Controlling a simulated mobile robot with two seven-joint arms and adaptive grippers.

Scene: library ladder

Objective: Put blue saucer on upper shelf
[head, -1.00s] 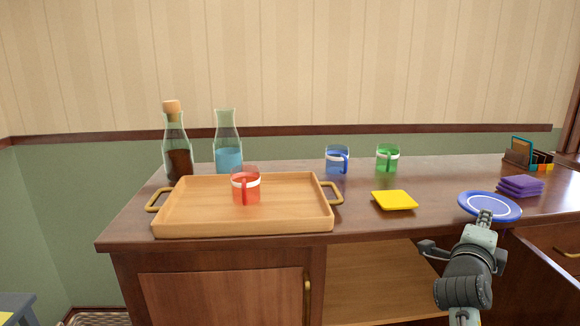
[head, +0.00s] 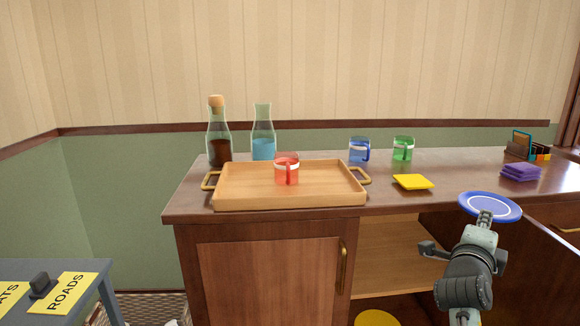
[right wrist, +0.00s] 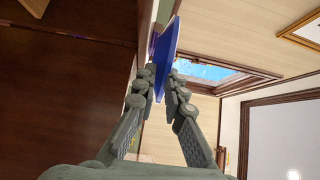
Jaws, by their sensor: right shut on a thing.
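The blue saucer (head: 490,207) with a white ring is held by its near edge in my right gripper (head: 486,219), in front of the cabinet's right part. In the right wrist view the saucer (right wrist: 168,55) shows edge-on between the two fingers (right wrist: 163,82), which are shut on it. The cabinet (head: 265,265) has an open compartment with a shelf board (head: 390,270) below its top. I cannot tell whether this is the upper shelf. My left gripper is not in view.
On the cabinet top are a wooden tray (head: 290,200) with a red mug (head: 287,170), two bottles, a blue mug (head: 359,150), a green mug (head: 403,149), a yellow square (head: 413,182) and purple cloths (head: 520,172). A grey table (head: 60,270) stands at lower left.

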